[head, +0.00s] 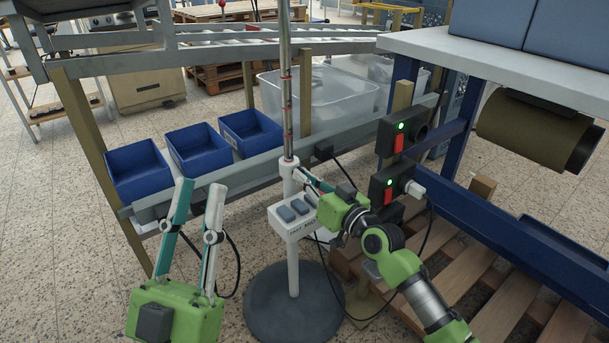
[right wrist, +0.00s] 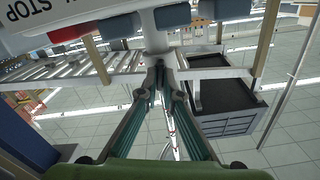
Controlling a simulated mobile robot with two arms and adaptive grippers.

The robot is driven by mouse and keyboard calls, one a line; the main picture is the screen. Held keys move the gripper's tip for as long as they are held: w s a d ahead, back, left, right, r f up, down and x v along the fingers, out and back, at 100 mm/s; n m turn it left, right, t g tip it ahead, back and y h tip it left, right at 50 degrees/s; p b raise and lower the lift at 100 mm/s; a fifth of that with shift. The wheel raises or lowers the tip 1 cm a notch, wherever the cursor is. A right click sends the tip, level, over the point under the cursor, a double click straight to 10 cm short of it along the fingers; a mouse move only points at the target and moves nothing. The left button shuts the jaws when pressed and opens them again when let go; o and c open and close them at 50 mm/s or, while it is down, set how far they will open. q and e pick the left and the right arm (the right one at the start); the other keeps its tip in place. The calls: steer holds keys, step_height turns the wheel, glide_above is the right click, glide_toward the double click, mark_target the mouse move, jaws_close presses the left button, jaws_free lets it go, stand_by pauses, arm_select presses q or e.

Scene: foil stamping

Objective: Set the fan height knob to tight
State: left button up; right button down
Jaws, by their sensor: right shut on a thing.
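The fan stand has a metal pole (head: 286,90), a white collar (head: 290,166), a white box with blue-grey buttons (head: 298,217) and a round dark base (head: 293,303). The fan itself is out of view. My right gripper (head: 303,176) reaches from the right to the collar, just above the button box. In the right wrist view its fingers (right wrist: 160,72) close together against the white stand. The fan height knob is hidden between the fingertips, so its setting cannot be seen. My left gripper (head: 201,186) is open and empty, left of the stand.
Blue bins (head: 197,148) stand on a rail behind my left gripper. Two black switch boxes with green lights (head: 400,127) sit on the workbench side to the right. A wooden pallet (head: 480,280) lies under the bench. Cables hang around the stand. Floor is clear at left.

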steer(key=m, duration=0.3)
steer(key=m+p, duration=0.1)
steer(key=m, duration=0.2)
steer(key=m+p, duration=0.1)
steer(key=m, duration=0.1)
steer(key=shift+w+d+r+m, duration=0.15)
steer(key=shift+r+m, duration=0.1)
steer(key=shift+m, duration=0.15)
arm_select(q)
steer(key=w+f+g+y, duration=0.2)
steer(key=w+f+g, duration=0.4)
steer(key=f, duration=0.6)
steer(key=shift+w+g+y+p, duration=0.2)
steer(key=shift+g+y+p, duration=0.1)
steer(key=shift+g, duration=0.3)
arm_select(e)
steer(key=shift+m, duration=1.3)
arm_select(q)
steer(key=shift+f, duration=0.1)
arm_select(e)
steer(key=c, duration=2.2)
jaws_free()
steer(key=shift+w+f, duration=0.1)
arm_select(q)
steer(key=shift+w, duration=0.1)
steer(key=shift+f, duration=0.1)
